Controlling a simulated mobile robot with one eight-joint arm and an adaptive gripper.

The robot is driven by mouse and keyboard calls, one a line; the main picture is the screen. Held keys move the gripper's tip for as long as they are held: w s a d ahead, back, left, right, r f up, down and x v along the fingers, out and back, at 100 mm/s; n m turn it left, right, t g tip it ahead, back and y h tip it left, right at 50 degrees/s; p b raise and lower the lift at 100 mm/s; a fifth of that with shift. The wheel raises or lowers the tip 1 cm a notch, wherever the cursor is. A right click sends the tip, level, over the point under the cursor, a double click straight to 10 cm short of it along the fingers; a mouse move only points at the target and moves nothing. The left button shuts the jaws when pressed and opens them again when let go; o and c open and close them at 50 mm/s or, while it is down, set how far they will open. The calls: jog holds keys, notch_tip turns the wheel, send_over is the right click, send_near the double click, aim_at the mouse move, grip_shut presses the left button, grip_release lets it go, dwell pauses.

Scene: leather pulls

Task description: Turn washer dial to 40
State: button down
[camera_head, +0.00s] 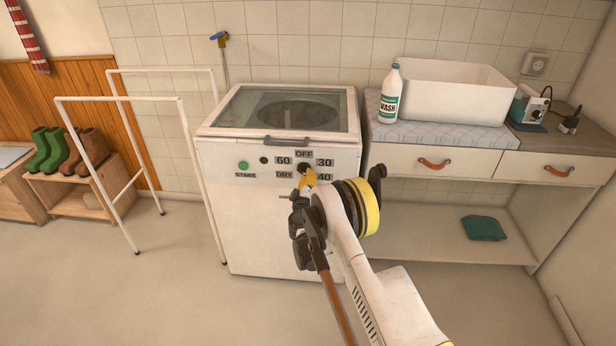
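The white washer (235,215) stands at the middle of the head view. Its front panel carries the dial (303,168), a dark knob showing just under the OFF label. Around it are 60 at left, 30 at upper right, DRY at lower left and 40 (322,177) at lower right. My gripper (305,178) is at the dial, in front of its lower part, with yellow and dark parts there. Contact with the dial cannot be told. The dial's pointer and my fingertips are too small and covered to read.
A green START button (243,165) and a dark knob (264,160) sit left of the dial. The lid handle (287,141) juts out above. A white rack (150,150) stands left. A counter with drawers (430,165) stands right.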

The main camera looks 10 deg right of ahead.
jog(key=c, duration=1.5)
grip_release()
jog(key=shift+s, duration=0.1)
jog(key=v, duration=0.7)
jog(key=shift+s, duration=0.1)
jog(key=shift+r, duration=0.15)
